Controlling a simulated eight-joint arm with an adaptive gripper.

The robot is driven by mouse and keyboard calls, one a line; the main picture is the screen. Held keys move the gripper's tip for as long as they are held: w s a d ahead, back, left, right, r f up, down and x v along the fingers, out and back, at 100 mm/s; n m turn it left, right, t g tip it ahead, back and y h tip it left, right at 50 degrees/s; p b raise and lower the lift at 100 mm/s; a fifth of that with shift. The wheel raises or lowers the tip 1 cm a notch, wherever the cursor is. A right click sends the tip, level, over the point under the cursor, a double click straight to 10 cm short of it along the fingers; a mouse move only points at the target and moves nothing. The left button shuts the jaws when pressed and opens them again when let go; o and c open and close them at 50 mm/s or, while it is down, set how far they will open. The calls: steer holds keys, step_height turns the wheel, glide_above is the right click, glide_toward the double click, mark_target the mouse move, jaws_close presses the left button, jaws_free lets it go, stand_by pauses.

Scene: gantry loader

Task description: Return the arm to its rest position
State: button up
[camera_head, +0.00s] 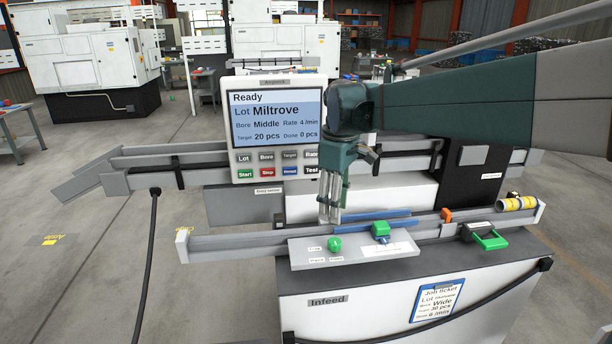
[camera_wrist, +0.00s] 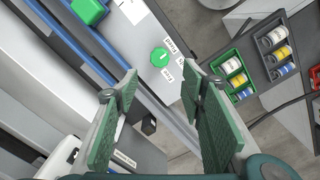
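My gripper (camera_head: 331,212) hangs pointing down above the loader's rail, left of the blue strip and close to the control plate, in the head view. Its exact height above the rail cannot be told. In the wrist view my gripper (camera_wrist: 160,76) shows two green-padded fingers standing apart with nothing between them. My arm reaches in from the right of the head view. The green round knob (camera_head: 334,244) sits on the control plate (camera_head: 300,258), and it also shows beyond the fingertips in the wrist view (camera_wrist: 161,57).
The panel (camera_head: 277,120) behind reads Ready, Lot Miltrove, Bore Middle. A job ticket (camera_head: 436,299) reads Wide. Trays of rolls (camera_wrist: 235,75) show in the wrist view.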

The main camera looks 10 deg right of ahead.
steer(key=s+d+f+m+t+b, duration=0.1)
steer(key=s+f+m+t+b, duration=0.2)
steer(key=s, duration=1)
steer(key=s+d+f+m+t+b, duration=0.1)
steer(key=s+f+m+t+b, duration=0.1)
steer(key=s+f+m+t, duration=0.2)
steer(key=shift+s+d+f+m+b, duration=0.4)
steer(key=shift+s+f+m, duration=1.1)
steer(key=shift+s+f, duration=3)
steer(key=shift+v, duration=0.9)
